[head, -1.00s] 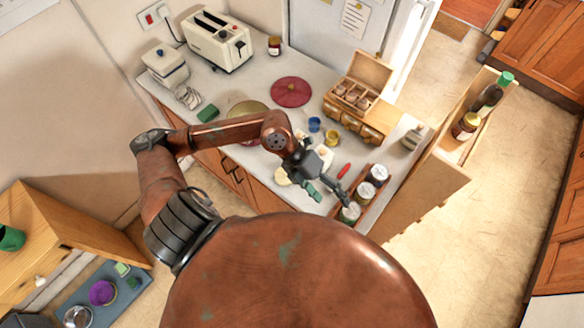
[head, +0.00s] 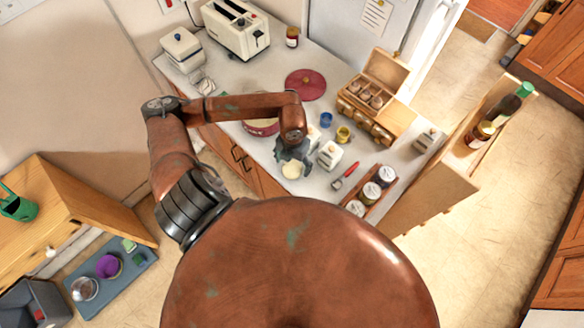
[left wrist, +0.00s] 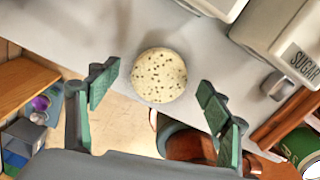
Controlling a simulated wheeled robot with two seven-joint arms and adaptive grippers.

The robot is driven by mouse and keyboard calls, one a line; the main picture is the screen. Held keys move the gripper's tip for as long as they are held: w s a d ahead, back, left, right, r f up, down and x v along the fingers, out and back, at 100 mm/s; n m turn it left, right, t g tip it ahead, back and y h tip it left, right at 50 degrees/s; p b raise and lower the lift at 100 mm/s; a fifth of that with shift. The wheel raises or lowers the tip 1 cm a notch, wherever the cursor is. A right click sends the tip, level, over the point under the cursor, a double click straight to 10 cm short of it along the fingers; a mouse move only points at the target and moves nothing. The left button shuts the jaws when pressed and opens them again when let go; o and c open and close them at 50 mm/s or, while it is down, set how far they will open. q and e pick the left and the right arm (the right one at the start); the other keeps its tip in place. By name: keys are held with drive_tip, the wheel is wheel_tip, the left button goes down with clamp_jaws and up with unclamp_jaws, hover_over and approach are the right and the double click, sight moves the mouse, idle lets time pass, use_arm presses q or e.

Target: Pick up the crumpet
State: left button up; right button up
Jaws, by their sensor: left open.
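The crumpet (left wrist: 159,75) is a round, pale cream disc with small dark holes. It lies on the grey-white counter (left wrist: 110,35) close to its front edge. In the head view the crumpet (head: 291,171) shows just below my left gripper (head: 293,158). In the left wrist view my left gripper (left wrist: 160,105) is open, with a green-padded finger on each side. The crumpet sits between and beyond the fingertips, and no contact shows. My right gripper is not in view.
A white canister (head: 329,155), a red-handled utensil (head: 349,171) and a rack of jars (head: 371,191) stand right of the crumpet. A SUGAR canister (left wrist: 290,50) is at the wrist view's upper right. A dark red round lid (head: 305,84) lies farther back.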

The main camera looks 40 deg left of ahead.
use_arm(q)
drive_tip(key=shift+f, duration=0.45)
drive_tip(key=c, duration=1.2)
drive_tip(key=shift+r, duration=0.1)
drive_tip(key=shift+c, duration=0.2)
